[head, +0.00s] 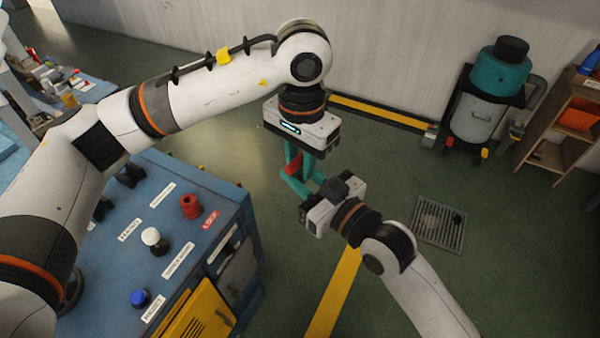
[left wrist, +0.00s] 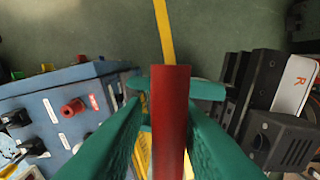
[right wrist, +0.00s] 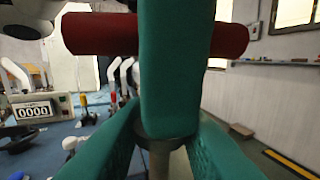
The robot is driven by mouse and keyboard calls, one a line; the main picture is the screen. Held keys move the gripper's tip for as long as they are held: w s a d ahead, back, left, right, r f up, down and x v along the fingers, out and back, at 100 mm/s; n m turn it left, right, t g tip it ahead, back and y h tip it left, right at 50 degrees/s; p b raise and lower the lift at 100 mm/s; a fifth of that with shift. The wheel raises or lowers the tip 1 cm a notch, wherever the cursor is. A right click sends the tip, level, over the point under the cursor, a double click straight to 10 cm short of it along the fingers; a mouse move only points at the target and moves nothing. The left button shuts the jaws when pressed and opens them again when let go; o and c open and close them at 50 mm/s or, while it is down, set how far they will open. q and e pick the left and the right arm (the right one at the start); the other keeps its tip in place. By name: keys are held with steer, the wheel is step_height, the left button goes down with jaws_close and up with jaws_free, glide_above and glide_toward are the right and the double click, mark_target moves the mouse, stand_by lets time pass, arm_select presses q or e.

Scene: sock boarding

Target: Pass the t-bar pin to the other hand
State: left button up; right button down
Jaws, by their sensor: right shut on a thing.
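The t-bar pin has a red crossbar (head: 293,166), which also shows in the right wrist view (right wrist: 100,34) and runs lengthwise in the left wrist view (left wrist: 170,120). My right gripper (right wrist: 165,135) is shut on the pin's grey shaft (right wrist: 160,160), below the crossbar. My left gripper (head: 298,165) reaches down from above, its green fingers on either side of the crossbar. Whether these fingers press on it cannot be told. A left finger hides the middle of the crossbar in the right wrist view. The two grippers are very close together.
A blue control cabinet (head: 245,225) with a red knob (head: 190,206) stands at the left. A teal and grey machine (head: 490,95) and a wooden shelf (head: 560,125) stand at the back right. A drain grate (head: 438,222) lies in the open green floor.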

arm_select(q)
steer(key=shift+s+d+r, duration=0.1)
steer(key=shift+s+d, duration=0.1)
steer(key=shift+d, duration=0.2)
arm_select(e)
steer(key=shift+s+a+r, duration=0.1)
steer(key=shift+s+a, duration=0.1)
steer(key=shift+a, duration=0.05)
